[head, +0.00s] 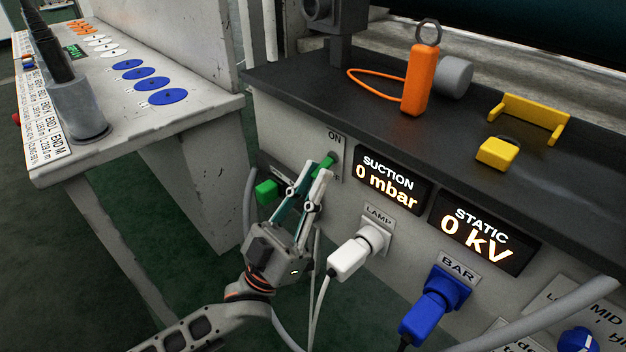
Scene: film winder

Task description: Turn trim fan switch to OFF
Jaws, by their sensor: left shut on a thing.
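The trim fan switch shows as a small green handle (330,159) on a pale plate on the front of the machine. The word ON stands above it, and part of a lower label shows behind my finger. My left gripper (322,170) is at the handle, its fingers closed on it. The fingers hide most of the switch, so its exact position between the two labels is hard to tell. My right gripper is not in view.
A green block (266,192) sits left of my fingers. A white LAMP plug (350,256) and a blue BAR plug (430,312) stick out at right. The displays read suction 0 mbar (386,187) and static 0 kV (476,228). An orange tool (415,82) stands on the dark top.

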